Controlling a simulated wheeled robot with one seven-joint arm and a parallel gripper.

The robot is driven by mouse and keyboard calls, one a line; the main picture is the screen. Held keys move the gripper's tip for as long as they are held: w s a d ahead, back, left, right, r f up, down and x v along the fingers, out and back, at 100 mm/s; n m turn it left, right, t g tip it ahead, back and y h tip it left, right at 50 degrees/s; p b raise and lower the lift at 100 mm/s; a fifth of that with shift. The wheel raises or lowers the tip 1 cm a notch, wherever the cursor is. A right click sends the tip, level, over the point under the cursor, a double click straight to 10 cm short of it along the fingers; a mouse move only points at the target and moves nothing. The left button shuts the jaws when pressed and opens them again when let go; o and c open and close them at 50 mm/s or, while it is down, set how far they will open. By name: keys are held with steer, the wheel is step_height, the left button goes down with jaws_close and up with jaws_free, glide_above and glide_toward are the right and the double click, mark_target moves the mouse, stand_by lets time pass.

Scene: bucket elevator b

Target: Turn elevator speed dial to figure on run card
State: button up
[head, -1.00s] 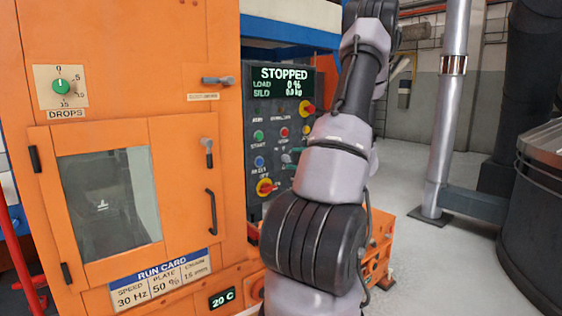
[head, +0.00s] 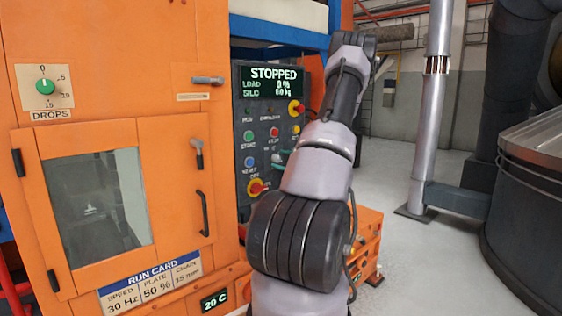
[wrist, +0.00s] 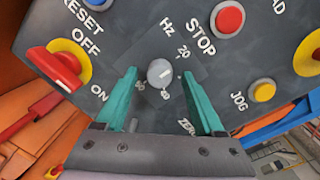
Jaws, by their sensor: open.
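The speed dial is a small grey knob (wrist: 160,73) on a dark panel marked Hz, with figures such as 20 and 40 around it. My gripper (wrist: 159,78) is open, its teal fingers on either side of the knob in the wrist view, with a gap on each side. I cannot tell which figure the knob points at, or its depth between the fingers. The run card (head: 150,283) in the head view reads speed 30 Hz, plate 50 %, chain 15 mm. The display (head: 271,80) reads STOPPED, load 0 %. My arm covers part of the control panel (head: 242,125).
Around the dial are a red STOP button (wrist: 229,18), a yellow JOG button (wrist: 263,90) and a red-yellow OFF/ON switch (wrist: 62,66). An orange cabinet with a door handle (head: 203,212) stands left. Open floor lies right, before a dark drum (head: 535,220).

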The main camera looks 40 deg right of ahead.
steer(key=shift+w, duration=0.2)
steer(key=shift+c, duration=0.2)
jaws_close()
steer(key=shift+m, duration=0.4)
steer(key=m, duration=0.5)
steer(key=shift+f+m+t, duration=0.1)
steer(key=shift+m+t, duration=0.2)
steer(key=m+h, duration=0.1)
steer(key=m, duration=0.4)
steer(key=shift+m, duration=0.4)
